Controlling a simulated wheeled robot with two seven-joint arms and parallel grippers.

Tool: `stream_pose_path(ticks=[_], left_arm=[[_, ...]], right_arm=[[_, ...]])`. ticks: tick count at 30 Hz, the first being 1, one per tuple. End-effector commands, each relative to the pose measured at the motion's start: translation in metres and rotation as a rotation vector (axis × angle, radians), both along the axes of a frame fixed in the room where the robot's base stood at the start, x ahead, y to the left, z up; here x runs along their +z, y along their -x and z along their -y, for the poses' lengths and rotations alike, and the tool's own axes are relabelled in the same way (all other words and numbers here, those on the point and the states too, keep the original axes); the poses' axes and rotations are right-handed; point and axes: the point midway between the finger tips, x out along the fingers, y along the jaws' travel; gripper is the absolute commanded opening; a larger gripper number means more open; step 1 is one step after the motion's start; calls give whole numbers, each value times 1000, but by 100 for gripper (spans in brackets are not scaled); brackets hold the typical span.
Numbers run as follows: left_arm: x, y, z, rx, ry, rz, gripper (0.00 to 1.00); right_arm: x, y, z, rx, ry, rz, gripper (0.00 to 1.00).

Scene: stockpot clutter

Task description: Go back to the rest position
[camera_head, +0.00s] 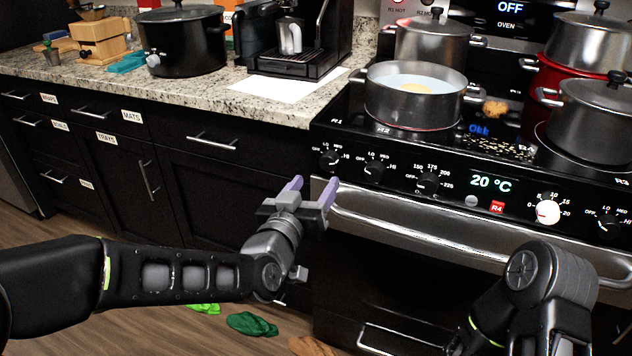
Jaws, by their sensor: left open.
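My left gripper (310,190) is open and empty. Its two purple fingers are apart and stand in front of the stove's left edge, just below the counter height. My left arm reaches in from the left, in front of the black drawers. Part of my right arm shows at the bottom right in front of the oven door, but its gripper is not visible. An open steel pot (410,105) with pale liquid and a yellowish thing in it stands on the front left burner.
The stove (440,205) carries several lidded pots, including a steel one (595,120) at the right. Scattered bits lie between the burners. The granite counter (215,95) holds a black pot (180,45), a coffee machine (300,40) and white paper (285,87). Green cloths (252,323) lie on the floor.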

Motion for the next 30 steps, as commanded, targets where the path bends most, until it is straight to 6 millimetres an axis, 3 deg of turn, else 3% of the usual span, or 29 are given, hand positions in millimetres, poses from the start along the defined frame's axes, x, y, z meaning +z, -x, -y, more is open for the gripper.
stream_pose_path(ticks=[7,11,14,20,24,27,30], left_arm=[[-3,0,2,-6,17,-18,58],[-31,9,11,-48,35,-115,58],[-78,18,15,-74,31,-234,58],[-219,62,6,-93,13,-585,58],[-319,121,-11,-87,4,-860,58],[-372,167,-21,-80,4,-1027,58],[-410,209,-30,-74,5,-1162,58]], right_arm=[[0,0,0,0,0,0,36],[0,0,0,0,0,0,36],[0,0,0,0,0,0,36],[0,0,0,0,0,0,36],[0,0,0,0,0,0,36],[0,0,0,0,0,0,36],[0,0,0,0,0,0,36]])
